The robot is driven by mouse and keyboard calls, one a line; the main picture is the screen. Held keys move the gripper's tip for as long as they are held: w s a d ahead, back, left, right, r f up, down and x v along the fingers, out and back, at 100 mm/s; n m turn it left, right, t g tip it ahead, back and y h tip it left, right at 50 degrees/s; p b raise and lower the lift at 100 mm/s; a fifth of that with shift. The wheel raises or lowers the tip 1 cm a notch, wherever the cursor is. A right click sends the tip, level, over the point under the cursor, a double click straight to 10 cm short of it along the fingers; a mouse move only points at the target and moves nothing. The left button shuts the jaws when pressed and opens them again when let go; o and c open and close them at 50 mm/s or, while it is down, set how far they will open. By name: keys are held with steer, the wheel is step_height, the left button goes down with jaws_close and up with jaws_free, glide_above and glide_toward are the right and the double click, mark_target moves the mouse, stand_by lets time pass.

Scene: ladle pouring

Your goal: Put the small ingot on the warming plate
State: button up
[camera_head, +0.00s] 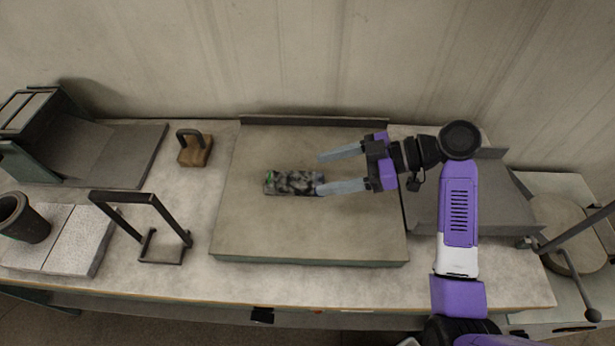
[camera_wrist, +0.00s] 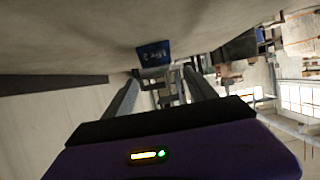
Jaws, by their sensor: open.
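A small dark mottled bar with a green patch at its left end, which looks like the small ingot (camera_head: 292,183), lies flat on a wide tan slab (camera_head: 240,230) in the middle of the bench. I cannot tell for sure which flat plate is the warming plate. My gripper (camera_head: 320,173) is open and empty at the bar's right end, fingers pointing left. The lower fingertip overlaps the bar's end in the head view; contact cannot be told. In the wrist view a blue block with pale marks (camera_wrist: 153,54) shows just beyond my open fingertips (camera_wrist: 161,72).
A grey plate (camera_head: 500,205) lies right of the slab, partly behind my arm. At left are a dark metal frame (camera_head: 140,215), a wooden block with a handle (camera_head: 194,150), a dark cup (camera_head: 22,218) and a dark plate (camera_head: 115,160). The slab's front half is clear.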

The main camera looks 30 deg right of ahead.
steer(key=shift+v, duration=2.1)
